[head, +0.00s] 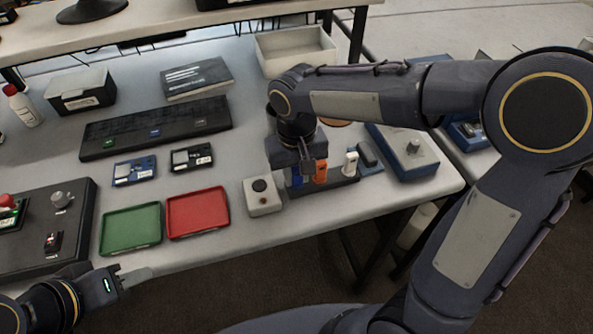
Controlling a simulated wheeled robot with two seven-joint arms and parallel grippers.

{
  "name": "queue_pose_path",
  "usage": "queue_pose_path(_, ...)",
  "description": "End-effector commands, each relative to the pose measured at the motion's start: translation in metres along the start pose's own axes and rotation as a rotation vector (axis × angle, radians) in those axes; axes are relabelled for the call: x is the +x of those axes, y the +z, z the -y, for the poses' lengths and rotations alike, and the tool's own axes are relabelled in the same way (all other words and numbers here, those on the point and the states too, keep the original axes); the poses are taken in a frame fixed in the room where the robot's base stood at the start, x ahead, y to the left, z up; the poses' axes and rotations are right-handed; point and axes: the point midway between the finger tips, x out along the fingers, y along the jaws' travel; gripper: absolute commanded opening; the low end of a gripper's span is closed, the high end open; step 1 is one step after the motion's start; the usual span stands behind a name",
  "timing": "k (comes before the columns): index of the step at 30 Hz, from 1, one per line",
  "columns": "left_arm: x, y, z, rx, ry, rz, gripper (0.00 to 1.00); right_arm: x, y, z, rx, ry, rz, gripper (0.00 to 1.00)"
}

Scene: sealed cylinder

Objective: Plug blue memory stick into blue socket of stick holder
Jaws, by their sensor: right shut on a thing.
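A dark stick holder (340,187) lies near the front right of the table. An orange stick (320,171) and a white stick (350,163) stand upright on it. The blue memory stick (296,179) is at the holder's left end, below my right gripper (305,167). My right gripper points down and is shut on the blue stick, hiding its upper part. The blue socket is hidden, and I cannot tell whether the stick is seated in it. My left gripper (138,276) is low at the left, in front of the table, away from the sticks; its jaw opening is unclear.
A grey box with a black button (262,197) stands just left of the holder. A red tray (198,213) and a green tray (131,229) lie further left. A blue-grey box with a knob (405,152) is to the right. A long black panel (155,129) lies behind.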

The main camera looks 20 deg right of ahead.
Motion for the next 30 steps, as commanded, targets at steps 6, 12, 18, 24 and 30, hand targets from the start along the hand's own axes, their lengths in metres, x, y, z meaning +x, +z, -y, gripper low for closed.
queue_pose_path(6, 0.0, 0.0, 0.0, 0.0, 0.0, 0.0, 0.36, 0.001, 0.0, 0.0, 0.0, 0.0, 0.0, 0.46)
queue_pose_path(12, 0.0, 0.0, 0.0, 0.0, 0.0, 0.0, 0.36, 0.001, 0.0, 0.0, 0.0, 0.0, 0.0, 0.48)
queue_pose_path(18, -0.001, 0.0, 0.0, 0.0, 0.0, 0.0, 0.36, -0.011, -0.001, 0.0, 0.001, -0.001, -0.004, 0.48)
queue_pose_path(24, -0.003, -0.001, -0.001, 0.0, 0.0, 0.0, 0.36, -0.046, -0.001, 0.001, 0.0, -0.002, -0.005, 0.48)
queue_pose_path(30, -0.004, -0.002, -0.002, 0.0, 0.0, 0.0, 0.36, -0.071, -0.001, 0.0, 0.001, -0.001, -0.002, 0.48)
